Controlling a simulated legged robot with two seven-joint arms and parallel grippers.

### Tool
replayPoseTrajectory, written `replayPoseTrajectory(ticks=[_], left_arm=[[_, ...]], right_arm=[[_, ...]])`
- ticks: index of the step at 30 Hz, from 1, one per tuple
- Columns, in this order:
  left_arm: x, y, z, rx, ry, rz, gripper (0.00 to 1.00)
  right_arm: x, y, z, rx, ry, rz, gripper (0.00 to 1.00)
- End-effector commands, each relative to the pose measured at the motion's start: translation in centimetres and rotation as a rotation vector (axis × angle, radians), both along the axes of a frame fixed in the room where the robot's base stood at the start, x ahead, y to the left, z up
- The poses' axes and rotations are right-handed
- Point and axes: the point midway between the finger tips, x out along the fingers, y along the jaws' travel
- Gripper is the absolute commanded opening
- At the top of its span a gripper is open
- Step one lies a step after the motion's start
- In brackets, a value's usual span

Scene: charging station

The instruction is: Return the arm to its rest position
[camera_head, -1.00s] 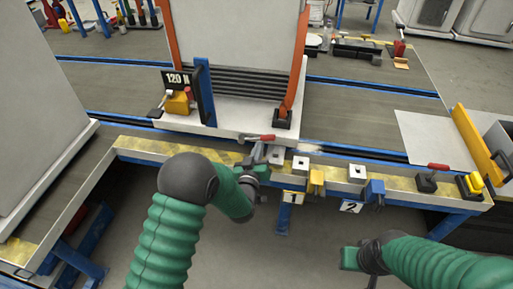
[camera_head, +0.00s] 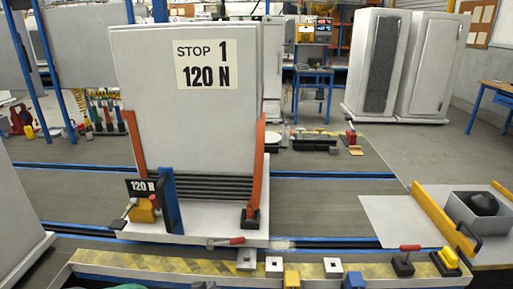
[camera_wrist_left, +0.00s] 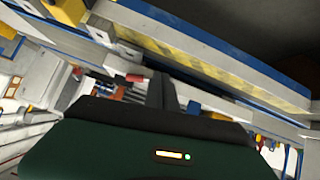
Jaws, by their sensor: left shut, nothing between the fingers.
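My left arm (camera_head: 128,286) shows only as a sliver of green at the bottom edge of the head view. In the left wrist view my left gripper (camera_wrist_left: 163,90) is shut and empty, its dark fingers pointing away past the green housing. The yellow-and-black edged bench rail (camera_wrist_left: 215,62) runs diagonally above it in that view; I cannot tell the exact gap between them. My right arm and gripper are out of view.
A white panel (camera_head: 195,115) marked "STOP 1 120 N" stands on a white carriage behind the striped bench rail (camera_head: 190,265). A red-handled clamp (camera_head: 237,241) lies at the carriage's front edge. Blocks and yellow parts line the rail. A grey box (camera_head: 480,220) is at right.

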Motion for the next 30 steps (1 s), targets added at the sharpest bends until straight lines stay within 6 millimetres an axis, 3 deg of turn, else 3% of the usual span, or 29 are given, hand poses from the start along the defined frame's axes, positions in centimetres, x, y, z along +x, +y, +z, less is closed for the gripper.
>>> replayPoseTrajectory(ticks=[3, 12, 13, 20, 27, 30], left_arm=[[-7.1, 2.4, -0.5, 0.065, 0.242, -0.028, 0.0], [-23.0, 5.8, -0.8, 0.14, 0.693, -0.083, 0.0], [-22.8, 5.8, 1.5, 0.14, 0.691, -0.084, 0.0], [-22.5, 5.7, 9.4, 0.138, 0.69, -0.084, 0.0], [-22.5, 5.7, 20.4, 0.138, 0.688, -0.084, 0.0], [-22.5, 5.7, 23.6, 0.138, 0.688, -0.083, 0.0]], right_arm=[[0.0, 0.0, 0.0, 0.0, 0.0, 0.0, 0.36], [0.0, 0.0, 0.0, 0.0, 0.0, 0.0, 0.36], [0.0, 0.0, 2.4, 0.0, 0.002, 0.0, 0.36], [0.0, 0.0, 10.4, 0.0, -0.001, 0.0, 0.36], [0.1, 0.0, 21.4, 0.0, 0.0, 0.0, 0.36], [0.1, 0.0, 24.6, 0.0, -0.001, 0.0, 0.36]])
